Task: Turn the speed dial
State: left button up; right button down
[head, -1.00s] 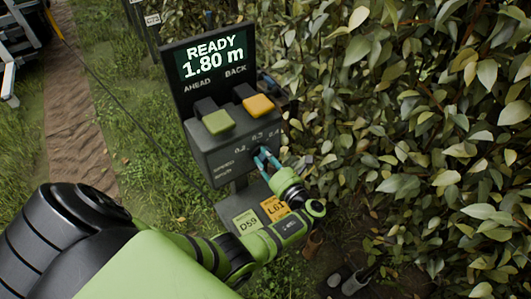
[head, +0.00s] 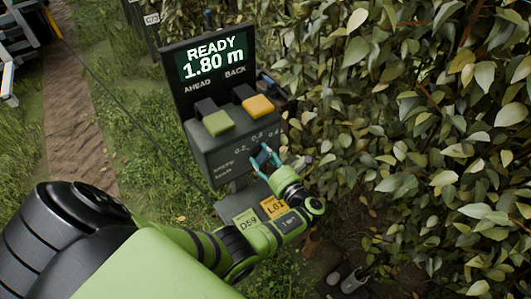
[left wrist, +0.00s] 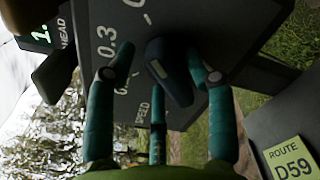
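The speed dial (left wrist: 172,72) is a dark knob with a pale mark, on the lower front of the control box (head: 228,163). Numbers around it include 0.2, 0.3 and 0.4; I cannot tell exactly which one the mark faces. My left gripper (head: 266,158) is at the dial, its teal fingers spread. In the left wrist view the gripper (left wrist: 160,60) has a finger on each side of the knob. A gap shows on the left; the right finger is close, contact unclear. My right gripper is not in view.
A screen (head: 211,58) above reads READY 1.80 m. A green AHEAD button (head: 218,123) and an orange BACK button (head: 258,106) stick out above the dial. A yellow-green D59 plate (head: 246,222) and an orange plate (head: 273,207) lie below. Dense leaves (head: 430,130) fill the right.

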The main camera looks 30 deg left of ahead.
aim_at(265, 157)
pick_arm(q)
jog(key=shift+f, duration=0.15)
notch_tip(265, 157, up, 10)
jog(key=shift+r, duration=0.1)
dwell(0.6)
